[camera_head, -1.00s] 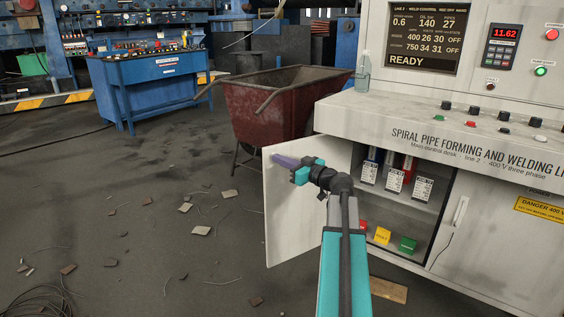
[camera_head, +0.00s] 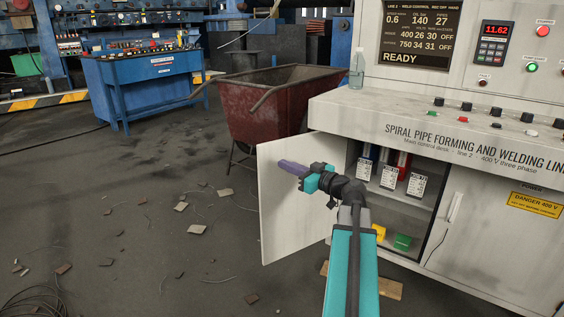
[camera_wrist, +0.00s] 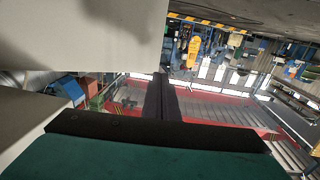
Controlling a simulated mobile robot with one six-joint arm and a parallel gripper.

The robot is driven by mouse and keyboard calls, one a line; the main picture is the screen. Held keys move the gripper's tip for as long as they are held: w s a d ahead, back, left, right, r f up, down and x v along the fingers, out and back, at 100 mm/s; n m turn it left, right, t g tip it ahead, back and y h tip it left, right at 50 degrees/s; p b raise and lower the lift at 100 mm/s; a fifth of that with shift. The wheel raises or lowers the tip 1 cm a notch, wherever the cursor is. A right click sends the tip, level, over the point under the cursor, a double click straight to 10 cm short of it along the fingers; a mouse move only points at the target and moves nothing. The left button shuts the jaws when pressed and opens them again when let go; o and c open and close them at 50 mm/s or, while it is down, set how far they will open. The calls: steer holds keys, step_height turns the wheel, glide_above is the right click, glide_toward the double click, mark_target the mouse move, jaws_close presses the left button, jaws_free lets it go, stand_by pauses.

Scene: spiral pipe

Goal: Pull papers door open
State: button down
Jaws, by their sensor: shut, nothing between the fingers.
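The papers door (camera_head: 290,205) is the left door of the white control desk. It stands wide open, swung out to the left, and also fills the upper left of the wrist view (camera_wrist: 80,40). My gripper (camera_head: 284,164) is shut and empty, in front of the door's inner face in the head view. I cannot tell whether the fingers touch the door. In the wrist view the shut dark fingers (camera_wrist: 163,88) lie beside the door's edge. The open cabinet (camera_head: 405,205) shows tagged binders (camera_head: 389,176) on a shelf and a green block (camera_head: 402,242) below. My arm hides part of the opening.
The right cabinet door (camera_head: 500,245) is shut, with a white handle (camera_head: 454,208). A red wheelbarrow (camera_head: 265,107) stands behind the open door. A wooden board (camera_head: 388,288) and scattered debris lie on the floor. The floor to the left is mostly free.

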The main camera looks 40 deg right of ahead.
steer(key=s+a+p, duration=0.1)
steer(key=s, duration=0.5)
stand_by(0.6)
